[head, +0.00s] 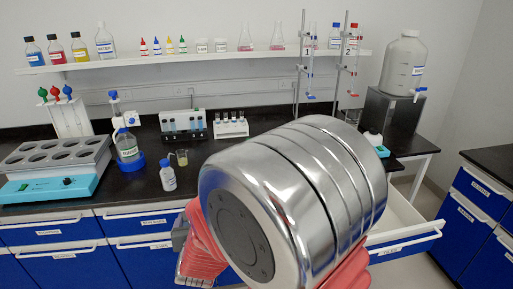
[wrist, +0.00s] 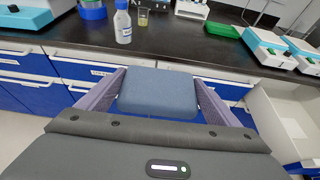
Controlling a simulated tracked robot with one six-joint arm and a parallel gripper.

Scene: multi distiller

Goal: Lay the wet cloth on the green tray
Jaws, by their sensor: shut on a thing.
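In the wrist view my gripper (wrist: 160,78) is shut on a folded blue-grey block that I take to be the wet cloth (wrist: 158,97), with a finger on each side. The cloth is held in front of the bench's front edge, over the drawer fronts. The green tray (wrist: 224,30) lies flat on the black bench, ahead and to the right of the cloth, apart from it. In the head view my arm covers the middle, and cloth and tray are hidden there.
An open drawer (head: 405,235) juts out at the right. Black bench (wrist: 175,48) is clear before the tray.

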